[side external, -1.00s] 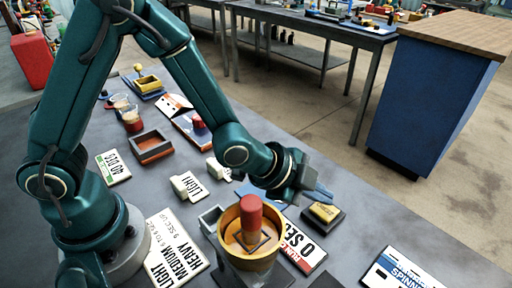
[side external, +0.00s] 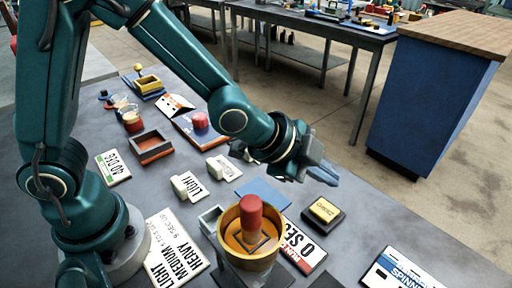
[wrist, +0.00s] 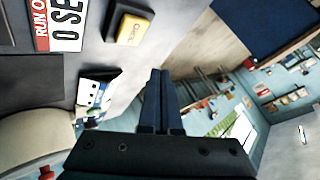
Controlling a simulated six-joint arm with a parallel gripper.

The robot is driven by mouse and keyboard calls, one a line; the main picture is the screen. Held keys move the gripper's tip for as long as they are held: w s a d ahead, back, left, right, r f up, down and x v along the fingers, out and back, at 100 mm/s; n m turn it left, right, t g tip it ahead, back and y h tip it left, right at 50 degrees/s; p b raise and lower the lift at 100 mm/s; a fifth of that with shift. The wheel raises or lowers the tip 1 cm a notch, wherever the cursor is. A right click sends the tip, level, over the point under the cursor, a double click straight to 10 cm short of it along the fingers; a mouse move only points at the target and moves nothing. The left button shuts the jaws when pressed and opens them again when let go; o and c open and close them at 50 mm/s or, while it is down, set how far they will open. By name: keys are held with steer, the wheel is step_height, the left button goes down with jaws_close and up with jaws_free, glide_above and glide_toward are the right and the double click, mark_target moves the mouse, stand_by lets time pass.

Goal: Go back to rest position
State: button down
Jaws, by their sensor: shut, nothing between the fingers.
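My gripper (side external: 326,174) is in the air above the right side of the grey table (side external: 440,258), its fingers pointing right in the side external view. It is shut and empty. In the wrist view the two dark fingers (wrist: 160,100) lie together, and nothing is between them. The gripper is apart from everything on the table. Below it are a yellow block (side external: 325,209) on a dark base and a blue flat square (side external: 264,192).
A yellow pot (side external: 230,244) with a red cylinder (side external: 251,212) stands at the front. Label cards such as the white-and-red one (side external: 303,246) lie around it. A brown tray (side external: 152,147) and a beaker (side external: 132,121) are further back. A blue cabinet (side external: 425,105) stands beyond the table.

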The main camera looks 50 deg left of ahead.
stand_by(0.3)
steer(key=shift+w+a+r, duration=0.2)
steer(key=s+a+r+n+t+y, duration=0.25)
steer(key=a+r+n, duration=0.25)
steer(key=a+r, duration=0.6)
steer(key=s+a+f+n+g, duration=0.2)
steer(key=s+n, duration=0.2)
steer(key=s, duration=0.4)
steer(key=s+a+f+n+g+y, duration=0.1)
steer(key=s+f+n+g, duration=0.1)
steer(key=s, duration=0.5)
steer(key=n+g, duration=0.1)
steer(key=n, duration=0.1)
steer(key=shift+s+a+f+n, duration=0.35)
steer(key=shift+a+n, duration=0.05)
